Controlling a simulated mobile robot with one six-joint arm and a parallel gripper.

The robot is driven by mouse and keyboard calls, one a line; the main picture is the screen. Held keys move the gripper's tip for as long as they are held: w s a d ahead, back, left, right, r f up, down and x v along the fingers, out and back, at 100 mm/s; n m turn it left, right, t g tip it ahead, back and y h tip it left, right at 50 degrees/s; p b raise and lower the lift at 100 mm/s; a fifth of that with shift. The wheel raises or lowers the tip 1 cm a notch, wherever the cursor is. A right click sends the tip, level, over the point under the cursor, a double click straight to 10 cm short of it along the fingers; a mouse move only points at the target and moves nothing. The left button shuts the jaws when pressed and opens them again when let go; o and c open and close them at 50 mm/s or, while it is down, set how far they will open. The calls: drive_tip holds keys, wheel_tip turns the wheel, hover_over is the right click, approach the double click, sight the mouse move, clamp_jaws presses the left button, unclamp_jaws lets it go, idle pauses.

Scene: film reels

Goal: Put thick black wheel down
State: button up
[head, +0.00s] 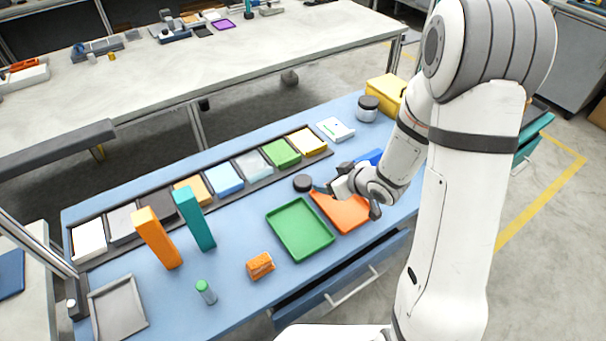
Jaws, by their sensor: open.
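The thick black wheel (303,183) is a short dark disc. It lies flat on the blue tabletop, behind the green tray and just left of my gripper. My gripper (343,196) is open above the orange tray, with its left finger close to the wheel. I cannot tell from this view whether that finger touches the wheel. Nothing shows held between the fingers.
The green tray (300,230) and orange tray (342,212) are empty where visible. An upright orange block (157,238) and teal block (195,218) stand at left. A blue item (369,157) lies behind my gripper.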

sight(304, 181)
drive_tip(key=shift+s+a+f+n+y, duration=0.2)
drive_tip(key=shift+a+y, duration=0.15)
drive_tip(key=shift+a, duration=0.15)
drive_tip(key=shift+s+a+f+n+y, duration=0.1)
drive_tip(key=shift+s+a+y, duration=0.05)
drive_tip(key=shift+a+y, duration=0.25)
drive_tip(key=shift+a+f, duration=0.15)
drive_tip(key=shift+a, duration=0.15)
drive_tip(key=x, duration=0.5)
drive_tip(key=p+x, duration=0.1)
drive_tip(key=x, duration=0.1)
drive_tip(key=shift+s+a+f, duration=0.1)
drive_tip(key=shift+s+a, duration=0.05)
drive_tip(key=shift+a, duration=0.3)
drive_tip(key=c, duration=1.2)
drive_tip(key=shift+o, duration=0.2)
